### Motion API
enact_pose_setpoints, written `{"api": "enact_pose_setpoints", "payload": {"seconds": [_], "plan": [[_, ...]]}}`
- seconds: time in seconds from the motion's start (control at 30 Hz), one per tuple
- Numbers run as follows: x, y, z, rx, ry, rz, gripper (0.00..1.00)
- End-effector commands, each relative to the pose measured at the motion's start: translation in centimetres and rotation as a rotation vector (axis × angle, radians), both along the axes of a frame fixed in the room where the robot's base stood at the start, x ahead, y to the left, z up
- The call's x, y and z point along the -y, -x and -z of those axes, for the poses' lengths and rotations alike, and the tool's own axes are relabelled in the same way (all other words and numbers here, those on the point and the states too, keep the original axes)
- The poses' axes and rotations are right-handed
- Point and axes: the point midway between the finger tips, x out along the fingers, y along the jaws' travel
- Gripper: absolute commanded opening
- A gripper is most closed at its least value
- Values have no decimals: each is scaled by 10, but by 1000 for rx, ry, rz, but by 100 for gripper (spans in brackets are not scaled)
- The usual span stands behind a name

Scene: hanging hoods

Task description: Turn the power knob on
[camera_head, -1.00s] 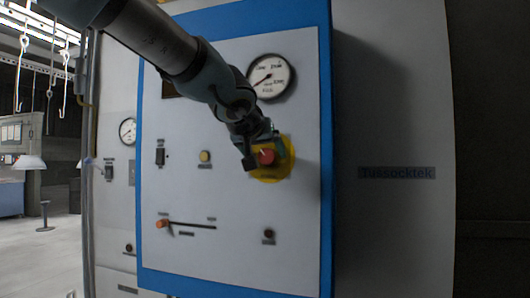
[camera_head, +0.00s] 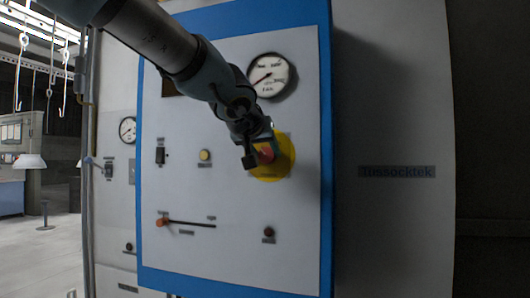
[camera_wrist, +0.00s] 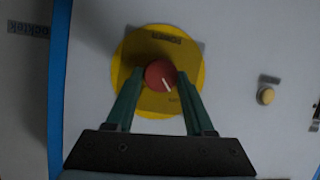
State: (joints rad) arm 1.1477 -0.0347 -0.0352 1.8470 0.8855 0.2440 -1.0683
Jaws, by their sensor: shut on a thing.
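The power knob is a round red knob with a white pointer line, on a yellow disc (camera_head: 284,158) on the blue-framed panel. In the wrist view the knob (camera_wrist: 160,76) sits in the middle of the yellow disc (camera_wrist: 128,58), its white line pointing down and slightly right. My gripper (camera_wrist: 160,78) has its green fingers on either side of the knob, shut on it. In the head view my gripper (camera_head: 264,152) comes from the upper left and partly covers the knob (camera_head: 266,154) and disc.
The panel (camera_head: 230,110) also carries a gauge (camera_head: 271,77), a black switch (camera_head: 160,156), a yellow button (camera_head: 205,155), a slider with an orange handle (camera_head: 162,221) and a dark red button (camera_head: 268,232). Open floor and hanging hooks show at the left.

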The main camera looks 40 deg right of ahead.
Motion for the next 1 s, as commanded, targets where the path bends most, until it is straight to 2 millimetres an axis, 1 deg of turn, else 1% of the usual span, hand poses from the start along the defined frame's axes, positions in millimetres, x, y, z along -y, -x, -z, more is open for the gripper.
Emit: {"api": "enact_pose_setpoints", "payload": {"seconds": [0.27,0.47,1.0], "plan": [[0,0,3,33,-19,-1,0],[1,2,7,124,-77,-1,0],[3,5,11,540,-345,-1,0]]}}
